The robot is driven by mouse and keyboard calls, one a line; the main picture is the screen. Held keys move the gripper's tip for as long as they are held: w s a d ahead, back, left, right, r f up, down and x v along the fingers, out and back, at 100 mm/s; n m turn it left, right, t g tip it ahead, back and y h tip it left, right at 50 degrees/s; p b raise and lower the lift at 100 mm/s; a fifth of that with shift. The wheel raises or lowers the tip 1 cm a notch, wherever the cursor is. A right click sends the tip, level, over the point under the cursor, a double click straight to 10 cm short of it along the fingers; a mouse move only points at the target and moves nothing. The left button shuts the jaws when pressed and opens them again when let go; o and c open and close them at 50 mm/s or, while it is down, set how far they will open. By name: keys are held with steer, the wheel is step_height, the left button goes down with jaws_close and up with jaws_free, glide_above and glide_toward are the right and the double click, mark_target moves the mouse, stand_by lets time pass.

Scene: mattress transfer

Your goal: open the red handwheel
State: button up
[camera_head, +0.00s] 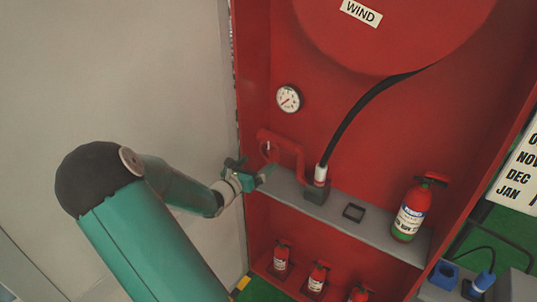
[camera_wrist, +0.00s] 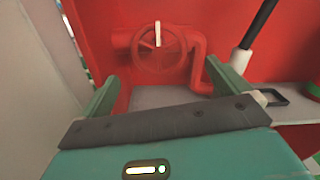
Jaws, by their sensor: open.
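The red handwheel (camera_wrist: 158,55) faces me in the wrist view, on red piping inside the red cabinet. A pale upright bar stands at the top of its rim. In the head view the red piping (camera_head: 290,145) shows at the cabinet's left side, and the wheel itself is small and partly hidden there. My gripper (camera_wrist: 160,90) is open and empty, with its two green fingers apart to the left and right below the wheel. It is short of the wheel and does not appear to touch it. In the head view my gripper (camera_head: 250,175) is at the cabinet's left edge.
A grey shelf (camera_head: 375,232) runs below the piping. A gauge (camera_head: 289,98) is above. The pale cabinet door (camera_head: 120,80) stands close on the left.

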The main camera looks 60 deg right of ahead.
mark_target(269, 154)
steer(key=d, duration=0.2)
steer(key=s+d, duration=0.1)
steer(key=d, duration=0.5)
steer(key=shift+s, duration=0.15)
steer(key=shift+a, duration=0.1)
steer(key=c, duration=0.9)
